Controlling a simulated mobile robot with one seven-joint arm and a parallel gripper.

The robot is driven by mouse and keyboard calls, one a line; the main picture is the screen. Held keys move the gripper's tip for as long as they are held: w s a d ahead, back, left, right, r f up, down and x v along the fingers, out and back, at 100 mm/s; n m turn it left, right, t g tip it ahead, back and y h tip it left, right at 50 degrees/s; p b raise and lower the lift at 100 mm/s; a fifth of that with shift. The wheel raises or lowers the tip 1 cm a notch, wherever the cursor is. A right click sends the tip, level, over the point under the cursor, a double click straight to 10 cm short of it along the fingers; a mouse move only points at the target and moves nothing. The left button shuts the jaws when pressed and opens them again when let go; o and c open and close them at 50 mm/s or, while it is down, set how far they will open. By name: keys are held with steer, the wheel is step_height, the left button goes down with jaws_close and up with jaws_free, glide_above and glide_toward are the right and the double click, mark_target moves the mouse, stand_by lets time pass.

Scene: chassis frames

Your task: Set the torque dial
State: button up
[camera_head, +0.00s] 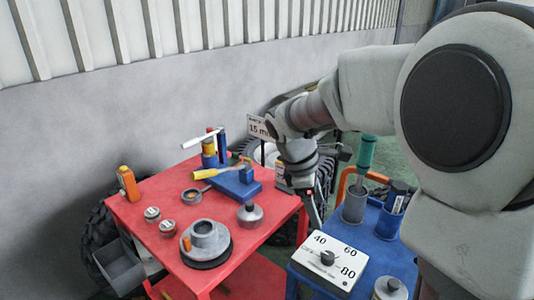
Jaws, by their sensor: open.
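The torque dial (327,258) is a dark round knob on a white panel (315,271) marked 40, 60 and 80, with a smaller mark at its left too small to read. The panel lies at the front left of a blue cart. Which mark the knob points at is too small to tell. My gripper (315,212) hangs down from the arm, behind and above the panel in the picture, near the red cart's right edge. It is apart from the knob and holds nothing that I can see. Its fingers are small and partly merge with the background.
The red cart (140,214) at left bears cans, an orange bottle, a grey flanged part and a blue block. The blue cart (375,252) bears a grey cup with a green-handled tool (367,152), a blue container (396,200) and a grey can (389,289). A wheeled vehicle stands behind.

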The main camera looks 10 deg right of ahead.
mark_target(328, 255)
steer(key=w+d+f+n+b, duration=0.1)
steer(key=d+f, duration=0.1)
steer(key=f, duration=0.5)
steer(key=w+d+f+n+b, duration=0.1)
steer(key=w+d+f, duration=0.1)
steer(key=f, duration=0.6)
steer(key=w+d+f+n+b, duration=0.1)
steer(key=w+d+f+n, duration=0.1)
steer(key=f, duration=0.5)
steer(key=shift+d+f+g+h+b, duration=0.3)
steer(key=shift+d+g, duration=0.1)
steer(key=shift+d, duration=0.05)
jaws_close()
